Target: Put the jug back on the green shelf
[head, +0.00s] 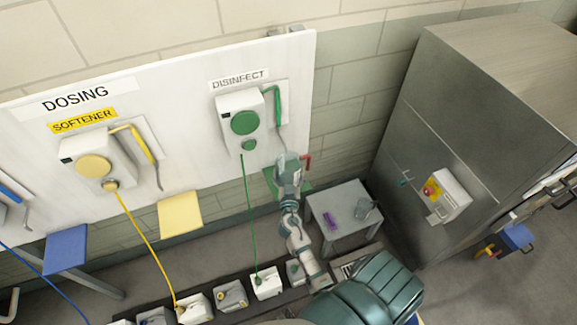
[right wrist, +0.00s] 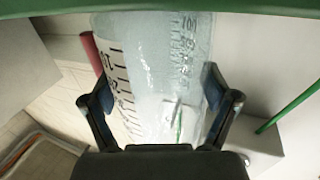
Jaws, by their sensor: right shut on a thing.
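The jug (right wrist: 158,70) is clear with dark graduation marks and a red handle (right wrist: 92,52), and it fills the middle of the right wrist view. My right gripper (right wrist: 154,92) is shut on it, with one finger on each side. In the head view, my right gripper (head: 289,168) is by the green shelf (head: 268,181) under the DISINFECT dispenser, and the red handle (head: 307,162) shows beside it. The gripper and arm hide part of the shelf and most of the jug. A green edge (right wrist: 150,7) crosses the top of the wrist view. My left gripper is out of view.
The DISINFECT dispenser (head: 241,118) and its green hose (head: 277,115) are close above the gripper. A yellow shelf (head: 180,214) and a blue shelf (head: 66,249) are further left. A small grey table (head: 347,194) holds a purple item (head: 330,220). A large metal cabinet (head: 455,125) stands right.

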